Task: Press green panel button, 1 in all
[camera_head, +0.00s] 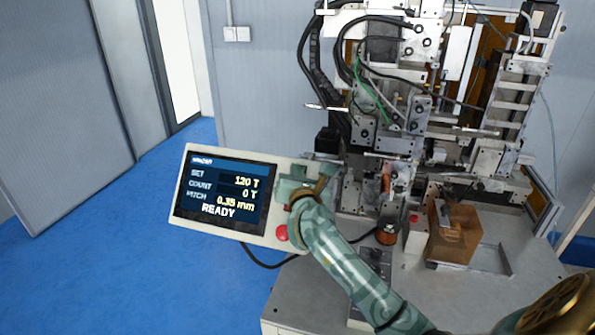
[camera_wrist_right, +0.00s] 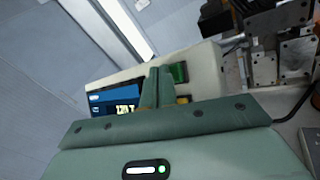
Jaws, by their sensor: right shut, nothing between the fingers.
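The control panel (camera_head: 250,237) is a pale box with a dark screen (camera_head: 222,190) that reads 120 T, 0 T, 0.35 mm and READY. My right gripper (camera_head: 293,186) is in front of the panel's right part and hides the upper buttons in the head view. In the right wrist view, the green button (camera_wrist_right: 179,72) shows just right of my shut, empty fingers (camera_wrist_right: 157,76). I cannot tell whether the fingertips touch the panel. A yellow button (camera_wrist_right: 184,99) is partly visible below the green one. My left gripper is not in view.
A red button (camera_head: 281,232) sits low on the panel, below my right gripper. The coil winder (camera_head: 390,110) with cables stands behind and to the right. Blue floor is clear at left.

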